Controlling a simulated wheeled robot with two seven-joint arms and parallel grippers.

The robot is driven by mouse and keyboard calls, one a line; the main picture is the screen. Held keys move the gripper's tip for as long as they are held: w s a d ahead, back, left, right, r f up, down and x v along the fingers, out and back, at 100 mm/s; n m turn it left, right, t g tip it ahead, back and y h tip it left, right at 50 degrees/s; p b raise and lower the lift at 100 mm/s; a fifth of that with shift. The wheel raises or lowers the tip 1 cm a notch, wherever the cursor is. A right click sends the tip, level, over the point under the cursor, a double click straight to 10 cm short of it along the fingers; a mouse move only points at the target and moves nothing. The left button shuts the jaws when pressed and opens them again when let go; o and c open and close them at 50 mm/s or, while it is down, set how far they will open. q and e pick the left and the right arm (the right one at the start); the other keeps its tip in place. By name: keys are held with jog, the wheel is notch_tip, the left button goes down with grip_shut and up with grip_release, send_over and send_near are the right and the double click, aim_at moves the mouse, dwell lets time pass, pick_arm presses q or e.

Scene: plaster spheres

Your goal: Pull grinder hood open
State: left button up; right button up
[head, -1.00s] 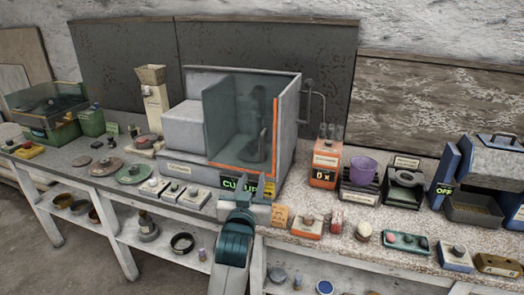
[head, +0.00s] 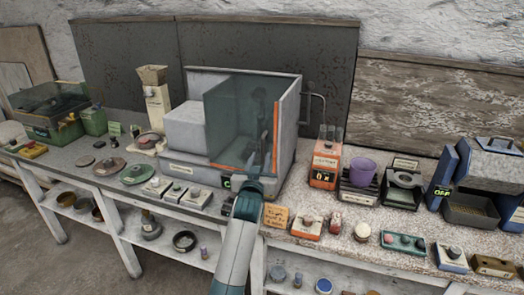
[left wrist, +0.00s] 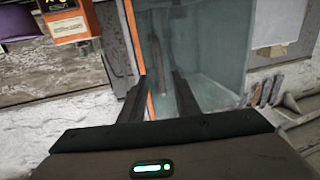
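The machine with the clear hood (head: 232,115) stands at the middle of the bench. The hood has tinted see-through panels and an orange edge, and it looks shut. In the left wrist view its pane (left wrist: 215,60) fills the middle. My left gripper (head: 262,163) is in front of the hood's lower right part, by the orange edge. In the left wrist view the two fingers of my left gripper (left wrist: 160,84) are apart, with the orange edge strip showing between them. I cannot tell whether they touch it. My right gripper is not in view.
Small button boxes (head: 175,192) line the front edge at the left. A green-based case (head: 45,110) is at the far left.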

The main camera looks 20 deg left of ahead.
aim_at(263, 151)
pick_arm(q)
jog(key=shift+w+a+p, duration=0.2)
jog(key=shift+w, duration=0.9)
jog(key=shift+w+a+p, duration=0.2)
jog(key=shift+w, duration=0.9)
grip_shut()
